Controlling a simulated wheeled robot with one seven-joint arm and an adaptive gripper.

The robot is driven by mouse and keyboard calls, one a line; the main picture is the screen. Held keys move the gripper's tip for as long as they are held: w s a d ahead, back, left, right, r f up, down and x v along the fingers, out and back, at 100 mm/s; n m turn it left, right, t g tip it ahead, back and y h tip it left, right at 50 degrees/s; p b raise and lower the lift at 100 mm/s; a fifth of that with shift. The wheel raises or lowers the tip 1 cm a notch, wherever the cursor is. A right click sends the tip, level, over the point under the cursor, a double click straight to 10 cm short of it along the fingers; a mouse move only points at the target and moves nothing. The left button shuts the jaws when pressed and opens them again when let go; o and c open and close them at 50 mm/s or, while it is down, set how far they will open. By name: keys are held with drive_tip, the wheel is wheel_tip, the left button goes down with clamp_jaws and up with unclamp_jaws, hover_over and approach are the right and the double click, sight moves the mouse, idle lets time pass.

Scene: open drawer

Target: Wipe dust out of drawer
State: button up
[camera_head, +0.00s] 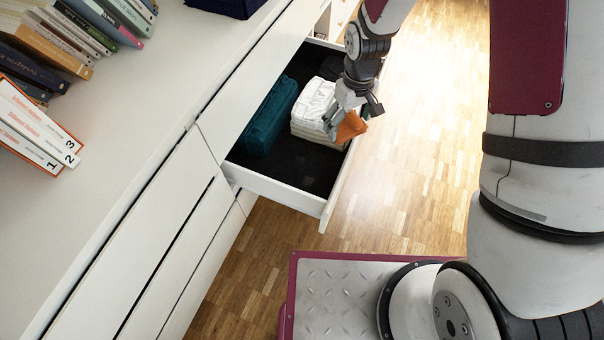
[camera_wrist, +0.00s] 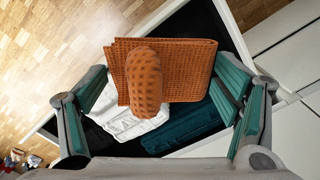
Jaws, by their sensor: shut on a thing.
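The open drawer (camera_head: 296,174) is white with a dark lining. It holds a teal folded cloth (camera_head: 268,118) and a white folded cloth (camera_head: 314,102) with beige folded fabric (camera_head: 316,136) beneath it. My gripper (camera_head: 346,114) is shut on an orange waffle-textured cloth (camera_head: 352,127), over the drawer's front side beside the white cloth. In the wrist view the orange cloth (camera_wrist: 190,62) bulges toward the camera between the fingers, with the white cloth (camera_wrist: 122,120) and teal cloth (camera_wrist: 186,130) below. I cannot tell whether the orange cloth touches anything.
The white cabinet top (camera_head: 120,130) carries several books (camera_head: 50,45) and a dark blue box (camera_head: 225,6). Bare dark lining shows at the drawer's near end. The wooden floor (camera_head: 425,150) in front of the drawer is clear.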

drive_tip(key=shift+s+a+f+n+b, duration=0.4)
drive_tip(key=shift+a+f+n+b, duration=0.7)
drive_tip(key=shift+a+f+b, duration=2.55)
drive_tip(key=shift+s+a+f+n+b, duration=0.3)
drive_tip(key=shift+f+n+b, duration=1.45)
drive_tip(key=shift+f, duration=4.15)
drive_tip(key=shift+s+a+f+n+b, duration=0.5)
drive_tip(key=shift+a+f+b, duration=1.35)
drive_tip(key=shift+f+b, duration=2.35)
drive_tip(key=shift+f+p, duration=0.45)
drive_tip(key=shift+f, duration=0.35)
drive_tip(key=c, duration=0.4)
drive_tip(key=shift+f, duration=0.15)
drive_tip(key=c, duration=1)
drive_tip(key=shift+c, duration=0.2)
